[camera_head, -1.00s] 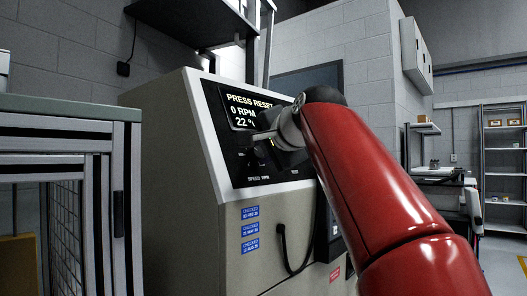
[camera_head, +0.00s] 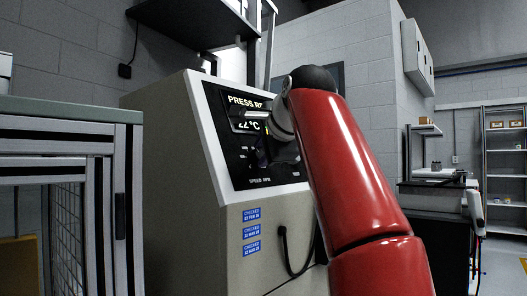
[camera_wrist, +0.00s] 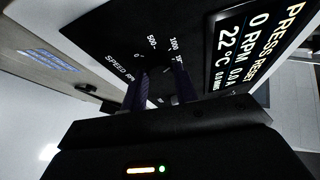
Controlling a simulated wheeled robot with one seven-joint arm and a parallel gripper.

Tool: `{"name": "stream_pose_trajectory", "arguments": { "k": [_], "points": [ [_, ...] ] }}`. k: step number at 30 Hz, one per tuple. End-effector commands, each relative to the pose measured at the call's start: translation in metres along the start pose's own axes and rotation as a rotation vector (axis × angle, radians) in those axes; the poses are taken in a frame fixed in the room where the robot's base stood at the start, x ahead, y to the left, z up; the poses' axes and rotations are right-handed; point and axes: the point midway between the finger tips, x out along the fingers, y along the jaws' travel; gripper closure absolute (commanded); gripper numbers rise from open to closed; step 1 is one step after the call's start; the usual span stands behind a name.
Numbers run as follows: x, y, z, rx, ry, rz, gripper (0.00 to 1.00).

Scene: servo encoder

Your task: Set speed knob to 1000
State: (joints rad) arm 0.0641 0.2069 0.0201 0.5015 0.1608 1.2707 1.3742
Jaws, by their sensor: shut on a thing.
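The speed knob (camera_wrist: 160,82) is a dark knob on the black control panel (camera_wrist: 105,35), between my fingertips in the wrist view. Its outline and pointer are too dark to read. Around it are the SPEED RPM label and scale marks for 0, 500 and 1000. My gripper (camera_wrist: 162,78) is shut on the knob, one finger on each side. In the head view my gripper (camera_head: 262,150) is at the panel, and the wrist hides the knob and part of the display. The display (camera_wrist: 255,45) reads PRESS RESET, 0 RPM, 0.0 A and 22 °C.
The beige machine cabinet (camera_head: 175,190) carries the sloped panel, with blue CHECKED stickers (camera_head: 251,231) and a black cable (camera_head: 289,255) on its front. A framed mesh enclosure (camera_head: 65,200) stands at left. A dark shelf (camera_head: 190,22) overhangs the cabinet.

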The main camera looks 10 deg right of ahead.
Motion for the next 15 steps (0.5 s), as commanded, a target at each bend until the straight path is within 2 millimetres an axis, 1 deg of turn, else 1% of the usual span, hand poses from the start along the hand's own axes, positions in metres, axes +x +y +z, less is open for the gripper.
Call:
{"name": "stream_pose_trajectory", "arguments": {
  "k": [5, 6, 10, 11, 15],
  "points": [
    [0.0004, 0.0003, 0.0004, 0.000, -0.002, 0.001, 0.94],
    [0.0004, 0.0004, 0.0005, 0.000, -0.002, 0.001, 0.68],
    [0.0004, 0.0003, 0.0004, -0.001, -0.002, 0.001, 0.51],
    [0.0004, 0.0003, 0.0004, -0.001, -0.002, 0.001, 0.49],
    [0.0004, 0.0003, 0.0003, -0.001, -0.001, 0.001, 0.49]
  ]
}}
